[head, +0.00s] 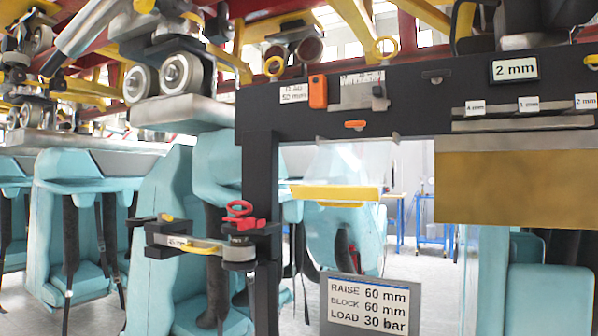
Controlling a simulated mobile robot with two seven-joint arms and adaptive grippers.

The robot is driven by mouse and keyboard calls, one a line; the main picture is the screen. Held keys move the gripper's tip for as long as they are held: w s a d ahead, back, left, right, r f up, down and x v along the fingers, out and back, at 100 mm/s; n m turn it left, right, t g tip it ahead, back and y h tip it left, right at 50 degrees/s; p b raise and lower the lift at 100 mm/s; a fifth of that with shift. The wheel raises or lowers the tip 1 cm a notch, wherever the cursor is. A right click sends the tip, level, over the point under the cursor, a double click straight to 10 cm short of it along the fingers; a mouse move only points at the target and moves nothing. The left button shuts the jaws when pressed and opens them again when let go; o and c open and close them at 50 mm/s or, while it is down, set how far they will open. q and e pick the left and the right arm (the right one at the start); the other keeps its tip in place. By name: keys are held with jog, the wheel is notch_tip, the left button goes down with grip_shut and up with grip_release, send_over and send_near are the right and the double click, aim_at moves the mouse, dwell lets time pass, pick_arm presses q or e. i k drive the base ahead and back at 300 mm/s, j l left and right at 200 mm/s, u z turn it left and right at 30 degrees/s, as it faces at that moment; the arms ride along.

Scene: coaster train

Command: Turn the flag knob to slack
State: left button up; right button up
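A black beam (430,85) crosses the upper right on a black post (262,200). A white label (293,93) on the beam seems to read "FLAG 52 mm". Just right of it is an upright orange piece (318,91), and a small orange piece (355,125) lies lower on the beam. A red knob-like handle (240,210) sits on a black bracket beside the post. I cannot tell which of these is the flag knob, or its setting. Neither of my grippers is in view.
A sign (367,305) reads "RAISE 60 mm, BLOCK 60 mm, LOAD 30 bar". A yellow-topped shelf (335,193) and a brown panel (510,187) are at the right. Teal coaster seats (75,220) stand at left, with wheels (182,73) above. Open floor shows behind the post.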

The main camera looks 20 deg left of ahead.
aim_at(358, 125)
jog(key=i+l+u, duration=0.1)
jog(key=u, duration=0.35)
jog(key=l+u, duration=0.25)
jog(key=u, duration=0.25)
jog(key=l+u, duration=0.2)
jog(key=u, duration=0.25)
jog(key=l+u, duration=0.3)
jog(key=l, duration=0.25)
jog(key=k+l+u, duration=0.15)
jog(key=l+u, duration=0.15)
jog(key=l, duration=0.25)
jog(key=k+l, duration=0.1)
jog(key=l, duration=0.3)
jog(key=k+l+u, duration=0.1)
jog(key=l, duration=0.25)
jog(key=k+l, duration=0.1)
jog(key=l, duration=0.3)
